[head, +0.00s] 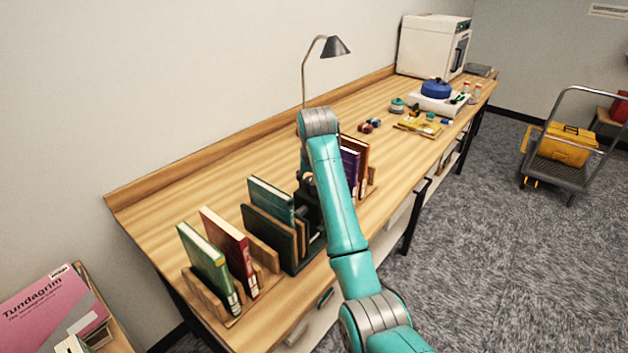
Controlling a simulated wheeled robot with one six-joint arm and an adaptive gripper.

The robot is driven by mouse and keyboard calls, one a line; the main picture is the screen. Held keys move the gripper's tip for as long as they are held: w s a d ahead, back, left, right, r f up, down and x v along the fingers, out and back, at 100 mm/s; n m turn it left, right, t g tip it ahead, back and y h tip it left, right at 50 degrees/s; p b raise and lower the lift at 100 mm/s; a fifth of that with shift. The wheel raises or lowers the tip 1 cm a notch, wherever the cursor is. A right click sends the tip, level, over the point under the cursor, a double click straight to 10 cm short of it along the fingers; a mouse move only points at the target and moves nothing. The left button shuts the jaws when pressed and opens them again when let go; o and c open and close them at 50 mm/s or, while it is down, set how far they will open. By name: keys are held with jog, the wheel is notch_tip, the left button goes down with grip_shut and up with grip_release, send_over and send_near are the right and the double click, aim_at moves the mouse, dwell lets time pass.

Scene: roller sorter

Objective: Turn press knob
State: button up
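The press (271,232) stands on the wooden workbench, left of my arm. A dark green book (272,197) stands upright in it between boards. A grey rod or screw part shows at the press's right side, close to my arm. My teal arm crosses in front and bends down at its grey joint behind its own forearm. Dark parts beside the forearm could be my gripper or the press frame; I cannot tell which. The press knob cannot be made out clearly, and my fingertips are hidden.
Wooden racks hold a green book (206,268) and a red book (229,250) at left, and a purple book (350,171) at right. A desk lamp (335,47) stands behind. Small items and a white machine (424,45) occupy the bench's far end. A trolley (566,170) stands on the floor.

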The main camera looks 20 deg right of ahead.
jog(key=shift+f, duration=0.1)
jog(key=o, duration=1.2)
jog(key=shift+c, duration=0.2)
jog(key=v, duration=0.7)
jog(key=shift+r, duration=0.3)
jog(key=shift+s, duration=0.1)
